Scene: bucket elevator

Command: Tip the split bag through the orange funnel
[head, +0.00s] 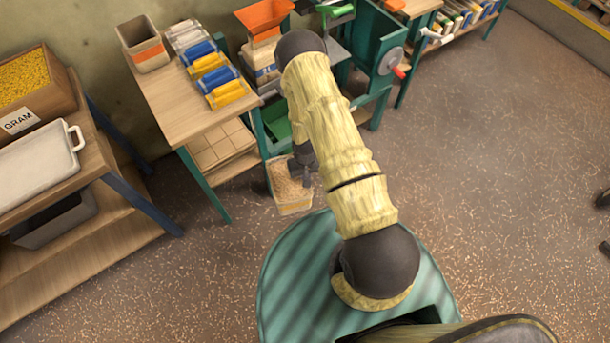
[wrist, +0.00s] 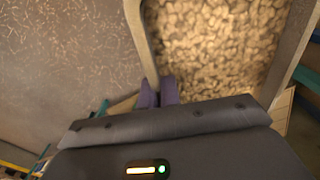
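The orange funnel (head: 264,16) stands at the back, above a pale printed sack (head: 261,62) on the green machine. An open-topped, pale-walled container of tan chunks (head: 290,194) hangs at my gripper (head: 300,174), low in front of the machine. I cannot tell whether this or the printed sack is the split bag. In the wrist view my two purple fingers (wrist: 159,92) are close together at the container's rim (wrist: 140,42), which seems pinched between them. The container looks upright, with its chunks inside. My arm hides part of the machine.
A wooden table (head: 165,95) left of the funnel bears blue, yellow and white packets (head: 216,78) and an orange-banded bin (head: 143,42). A bench at left holds a GRAM box (head: 35,85) and a white tray (head: 40,165).

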